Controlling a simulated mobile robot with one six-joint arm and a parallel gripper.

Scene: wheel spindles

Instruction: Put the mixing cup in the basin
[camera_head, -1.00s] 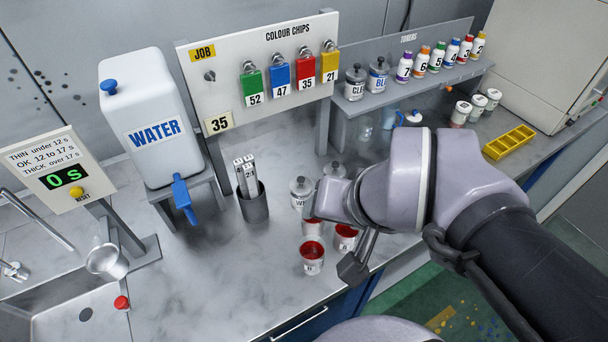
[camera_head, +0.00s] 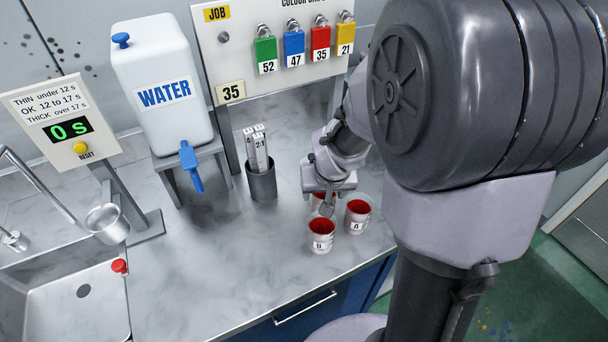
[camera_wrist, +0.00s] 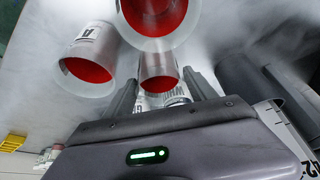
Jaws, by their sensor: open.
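Three white cups with red insides stand close together on the bench; I cannot tell which is the mixing cup. Cup A (camera_head: 357,216) is at the right and cup B (camera_head: 321,240) in front. The third cup (camera_head: 317,201) is partly hidden behind my gripper (camera_head: 328,205). In the wrist view, the third cup (camera_wrist: 158,84) appears between my open fingers, cup A (camera_wrist: 88,62) at the left and another red-lined cup (camera_wrist: 155,12) at the top edge. No grip on any cup shows. The basin (camera_head: 100,262) is a metal sink at the lower left.
A metal cup (camera_head: 106,222) is at the timer stand by the basin. The water tank (camera_head: 163,88) and a dark holder with sticks (camera_head: 261,183) stand behind. The bench between basin and cups is clear.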

